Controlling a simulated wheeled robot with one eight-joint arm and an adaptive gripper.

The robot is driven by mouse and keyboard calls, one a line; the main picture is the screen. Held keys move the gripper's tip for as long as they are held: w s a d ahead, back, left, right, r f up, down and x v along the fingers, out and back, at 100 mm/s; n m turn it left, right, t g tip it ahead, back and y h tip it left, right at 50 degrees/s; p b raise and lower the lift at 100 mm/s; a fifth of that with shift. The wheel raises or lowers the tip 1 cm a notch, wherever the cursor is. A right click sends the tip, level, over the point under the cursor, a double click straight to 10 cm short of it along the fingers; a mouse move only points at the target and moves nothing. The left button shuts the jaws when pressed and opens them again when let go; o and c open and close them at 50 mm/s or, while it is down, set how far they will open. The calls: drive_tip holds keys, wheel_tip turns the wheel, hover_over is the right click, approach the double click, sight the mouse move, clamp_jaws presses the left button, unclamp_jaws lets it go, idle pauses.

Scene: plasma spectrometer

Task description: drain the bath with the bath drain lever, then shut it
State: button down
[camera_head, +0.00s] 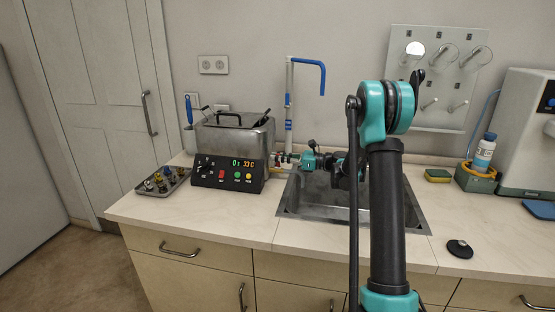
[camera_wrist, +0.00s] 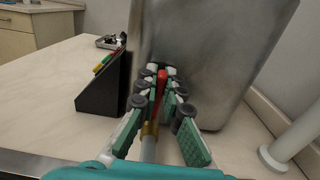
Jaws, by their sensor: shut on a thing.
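The metal bath (camera_head: 239,137) with its lid stands on the counter, left of the sink. Its black control panel (camera_head: 229,174) reads 33C. In the wrist view the side of the bath (camera_wrist: 200,60) fills the upper middle. The red drain lever (camera_wrist: 162,77) sits low on that side, above a brass fitting and a pale pipe (camera_wrist: 149,145). My gripper (camera_wrist: 167,75) is shut on the red lever, with its fingertips close to the bath wall. In the head view my gripper (camera_head: 283,158) is at the bath's right side; the lever is hardly distinguishable there.
The sink (camera_head: 320,213) lies below my arm. A blue-and-white faucet (camera_head: 289,105) stands behind. A tray of small parts (camera_head: 162,181) is left of the bath. A bottle (camera_head: 484,153), a sponge (camera_head: 438,175) and a black stopper (camera_head: 459,249) are on the right.

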idle(0.4)
drive_tip(key=c, duration=1.6)
unclamp_jaws()
drive_tip(key=shift+c, duration=0.2)
drive_tip(key=s+d, duration=0.2)
drive_tip(key=d, duration=1)
drive_tip(key=shift+s, duration=0.1)
